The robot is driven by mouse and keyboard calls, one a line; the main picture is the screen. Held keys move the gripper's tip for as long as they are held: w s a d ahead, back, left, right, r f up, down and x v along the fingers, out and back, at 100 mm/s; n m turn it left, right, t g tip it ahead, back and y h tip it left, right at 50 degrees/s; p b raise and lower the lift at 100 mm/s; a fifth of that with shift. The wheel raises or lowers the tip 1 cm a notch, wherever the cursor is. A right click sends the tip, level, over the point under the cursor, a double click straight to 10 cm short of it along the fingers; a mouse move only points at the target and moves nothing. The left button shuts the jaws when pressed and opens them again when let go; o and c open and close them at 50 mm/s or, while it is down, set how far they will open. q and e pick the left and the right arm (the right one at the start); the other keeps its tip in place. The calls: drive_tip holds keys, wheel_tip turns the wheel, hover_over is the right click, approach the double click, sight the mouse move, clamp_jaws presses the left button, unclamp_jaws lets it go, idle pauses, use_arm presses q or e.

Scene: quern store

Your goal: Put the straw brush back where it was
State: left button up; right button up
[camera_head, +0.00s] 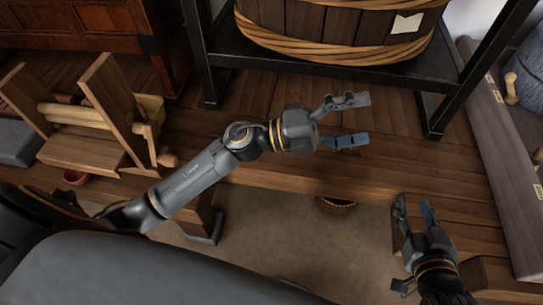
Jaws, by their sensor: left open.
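I cannot make out a straw brush in this view. My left gripper (368,119) is open and empty above the wooden bench (240,150), in front of the black metal stand, its fingers pointing right. My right gripper (413,204) is at the lower right, near the bench's front edge. Its two fingers are apart and point away from me, with nothing visible between them.
A wooden press-like frame (85,150) stands at the left. A black stand (345,75) holds a wooden tub (335,30). A long dark beam (500,160) lies at the right. A small round basket (337,206) shows partly below the bench edge.

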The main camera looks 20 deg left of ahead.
use_arm(q)
drive_tip(key=w+a+f+n+t+y, duration=0.1)
drive_tip(key=a+n+t+y, duration=0.5)
drive_tip(key=n, duration=0.5)
drive_tip(key=w+a+n+t+y, duration=0.1)
drive_tip(key=a+n+t+y, duration=0.5)
drive_tip(key=n, duration=0.4)
drive_tip(key=s+a+f+n+g+y, duration=0.1)
drive_tip(key=s+f+n+g+y, duration=0.1)
drive_tip(key=f, duration=0.4)
drive_tip(key=s+a+f+n+g+y, duration=0.1)
drive_tip(key=s+f+n+g+y, duration=0.1)
drive_tip(key=s+f+n+g, duration=0.3)
drive_tip(key=shift+s+a+f+n+y, duration=0.15)
drive_tip(key=shift+a+f+n+y, duration=0.35)
drive_tip(key=shift+f, duration=0.45)
drive_tip(key=shift+d+f, duration=0.1)
drive_tip(key=shift+d, duration=0.05)
